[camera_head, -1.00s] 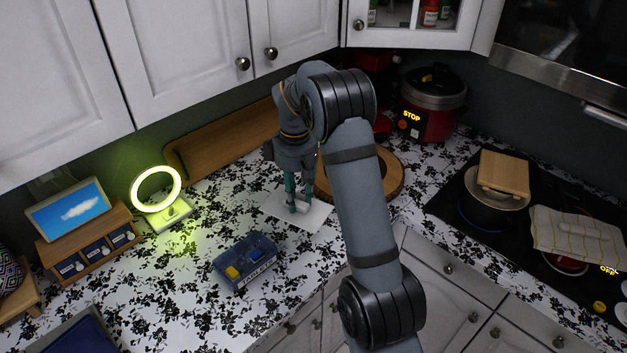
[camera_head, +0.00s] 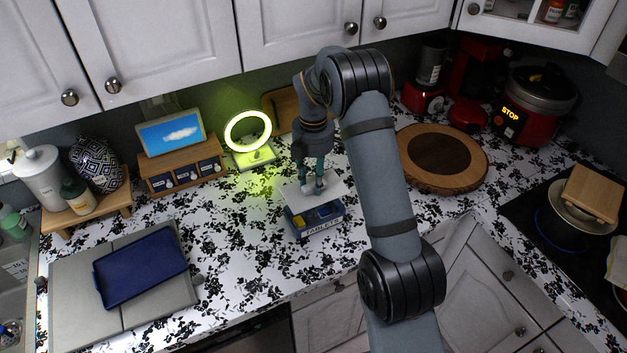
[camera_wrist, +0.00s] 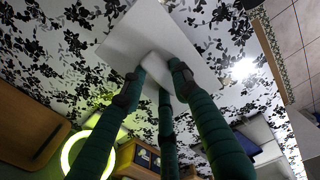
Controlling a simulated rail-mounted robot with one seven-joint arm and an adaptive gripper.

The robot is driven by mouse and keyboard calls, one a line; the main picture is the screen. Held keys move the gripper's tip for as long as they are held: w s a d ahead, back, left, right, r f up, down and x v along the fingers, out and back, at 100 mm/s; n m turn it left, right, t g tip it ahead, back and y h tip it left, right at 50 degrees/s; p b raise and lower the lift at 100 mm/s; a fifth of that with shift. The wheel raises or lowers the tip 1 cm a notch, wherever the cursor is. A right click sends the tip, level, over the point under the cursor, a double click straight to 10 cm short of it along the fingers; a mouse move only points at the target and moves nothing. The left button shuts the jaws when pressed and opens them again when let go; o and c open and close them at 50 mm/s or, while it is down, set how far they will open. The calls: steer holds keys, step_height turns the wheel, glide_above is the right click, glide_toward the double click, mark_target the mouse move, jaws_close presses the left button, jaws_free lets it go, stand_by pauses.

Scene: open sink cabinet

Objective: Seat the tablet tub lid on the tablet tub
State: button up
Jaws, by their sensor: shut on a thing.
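The tablet tub (camera_head: 316,224) is a dark see-through box with a TABLETS label on its front and yellow and blue pieces inside. It stands on the counter in the head view. The tablet tub lid (camera_head: 332,190) is a flat white plate with a small raised handle. My gripper (camera_head: 314,188) points down and is shut on that handle. In the head view the lid overlaps the back part of the tub, and the front of the tub shows below it. The gap between them cannot be judged. In the wrist view the lid (camera_wrist: 180,28) lies across my fingers (camera_wrist: 158,75); the tub is not clearly visible.
A lit green ring lamp (camera_head: 248,134) stands behind left, beside a small wooden drawer unit (camera_head: 184,172) with a screen. A round wooden board (camera_head: 470,178) lies right. A blue tray (camera_head: 140,267) rests on a grey board at left. Patterned counter is free around the tub.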

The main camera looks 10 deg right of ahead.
steer(key=shift+f+b, duration=3.2)
steer(key=shift+f, duration=0.55)
steer(key=shift+f, duration=0.2)
steer(key=o, duration=0.9)
steer(key=shift+o, duration=0.8)
step_height(320, 180, up, 12)
steer(key=shift+r, duration=0.1)
